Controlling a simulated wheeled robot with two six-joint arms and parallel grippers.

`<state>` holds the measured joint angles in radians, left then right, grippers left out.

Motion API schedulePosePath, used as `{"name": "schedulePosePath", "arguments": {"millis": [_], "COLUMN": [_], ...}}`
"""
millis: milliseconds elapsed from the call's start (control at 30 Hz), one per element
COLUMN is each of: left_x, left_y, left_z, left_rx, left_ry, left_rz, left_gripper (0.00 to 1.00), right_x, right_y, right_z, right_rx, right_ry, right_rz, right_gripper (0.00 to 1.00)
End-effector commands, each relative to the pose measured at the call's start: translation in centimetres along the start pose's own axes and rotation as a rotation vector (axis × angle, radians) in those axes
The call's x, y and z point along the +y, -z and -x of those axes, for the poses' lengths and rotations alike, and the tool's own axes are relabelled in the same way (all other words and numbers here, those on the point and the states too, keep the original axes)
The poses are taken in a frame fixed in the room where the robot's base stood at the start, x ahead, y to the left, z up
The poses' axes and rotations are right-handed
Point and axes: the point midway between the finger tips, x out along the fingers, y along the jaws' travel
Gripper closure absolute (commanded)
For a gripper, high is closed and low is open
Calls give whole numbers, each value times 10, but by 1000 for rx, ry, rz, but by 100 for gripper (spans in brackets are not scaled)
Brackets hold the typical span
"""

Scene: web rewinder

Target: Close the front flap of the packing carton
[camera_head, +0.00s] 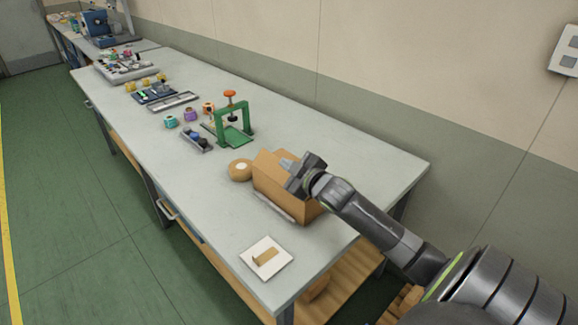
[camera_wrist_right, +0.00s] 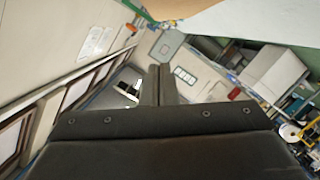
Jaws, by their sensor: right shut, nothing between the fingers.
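The packing carton (camera_head: 277,186) is a brown box near the front right end of the bench in the head view. A raised flap shows at its far left side, and part of its top is hidden by my right gripper. My right gripper (camera_head: 291,178) is at the top of the carton, shut and with nothing in it; I cannot tell whether it touches the cardboard. In the right wrist view the shut fingers (camera_wrist_right: 158,85) point out over the room, and the carton cannot be made out there. My left gripper is not in view.
The carton stands on the long grey bench (camera_head: 220,215). A tan roll (camera_head: 240,171) sits just left of it, and a white plate with a small brown block (camera_head: 266,257) lies near the front edge. A green press (camera_head: 233,118) stands farther back. The wall runs along the right.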

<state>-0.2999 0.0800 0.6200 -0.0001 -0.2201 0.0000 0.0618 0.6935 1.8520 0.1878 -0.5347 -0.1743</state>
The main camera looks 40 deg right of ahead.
Motion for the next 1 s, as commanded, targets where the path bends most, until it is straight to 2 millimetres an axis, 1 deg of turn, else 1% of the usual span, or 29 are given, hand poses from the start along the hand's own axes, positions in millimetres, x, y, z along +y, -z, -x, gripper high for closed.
{"name": "schedulePosePath", "arguments": {"millis": [33,167,200,300,467,633,1000], "left_x": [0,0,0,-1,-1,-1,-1], "left_y": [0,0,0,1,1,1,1], "left_z": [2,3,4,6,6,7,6], "left_rx": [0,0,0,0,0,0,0], "left_ry": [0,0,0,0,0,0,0], "left_rz": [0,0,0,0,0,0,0], "left_gripper": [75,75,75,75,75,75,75], "right_x": [1,1,0,0,0,0,0], "right_y": [2,2,-8,-22,-35,-39,-39], "right_z": [-9,-30,-30,-32,-35,-36,-36], "right_rx": [1,1,-4,-3,-1,1,1], "right_ry": [-1,-1,1,0,0,-1,0], "right_rz": [-4,-3,-1,1,1,0,-5], "right_gripper": [100,100,100,100,100,100,100]}}
